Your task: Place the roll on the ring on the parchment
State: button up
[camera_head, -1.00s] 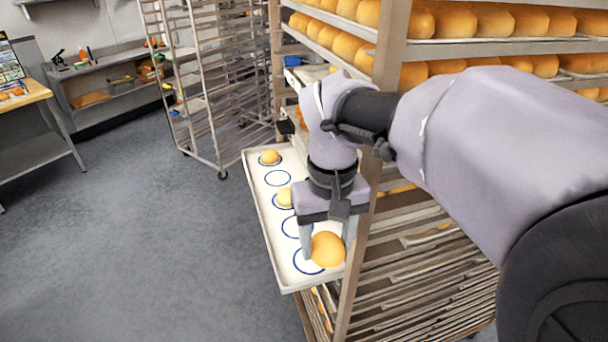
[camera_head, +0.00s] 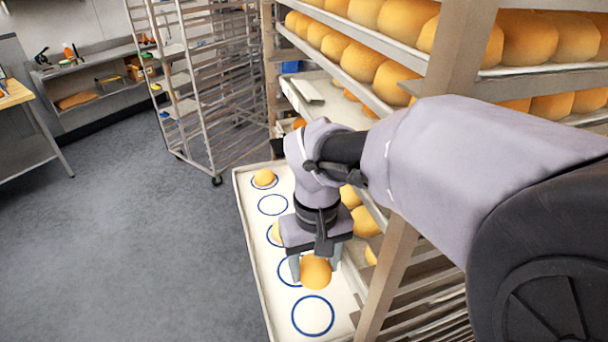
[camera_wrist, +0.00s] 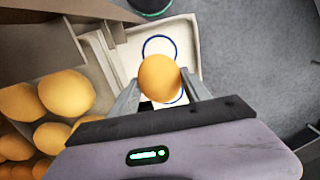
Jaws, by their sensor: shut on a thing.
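My gripper (camera_head: 316,264) is shut on a golden-brown roll (camera_head: 316,272) and holds it over the white parchment-lined tray (camera_head: 249,262). The roll also shows between the fingers in the wrist view (camera_wrist: 160,77), where it covers part of a blue ring (camera_wrist: 159,38). In the head view, the front ring (camera_head: 312,315) is empty. The ring behind it (camera_head: 280,276) is partly hidden by my gripper and the held roll. A pale roll (camera_head: 277,232) sits on the middle ring, partly hidden. The ring beyond (camera_head: 272,205) is empty. A small golden roll (camera_head: 264,178) sits on the farthest ring.
A loaded rack of loaves (camera_head: 405,20) stands close on the right; its post (camera_head: 390,270) is beside the tray. More loaves (camera_wrist: 62,92) lie left in the wrist view. The floor at left is clear.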

aim_at(314, 277)
notch_tip(314, 277, down, 16)
jog(key=b, duration=0.4)
jog(key=shift+f+b, duration=0.2)
jog(key=shift+b, duration=0.2)
jog(key=o, duration=1.4)
jog(key=shift+r, duration=0.1)
notch_tip(314, 277, up, 12)
jog(key=p, duration=0.4)
jog(key=shift+r, duration=0.2)
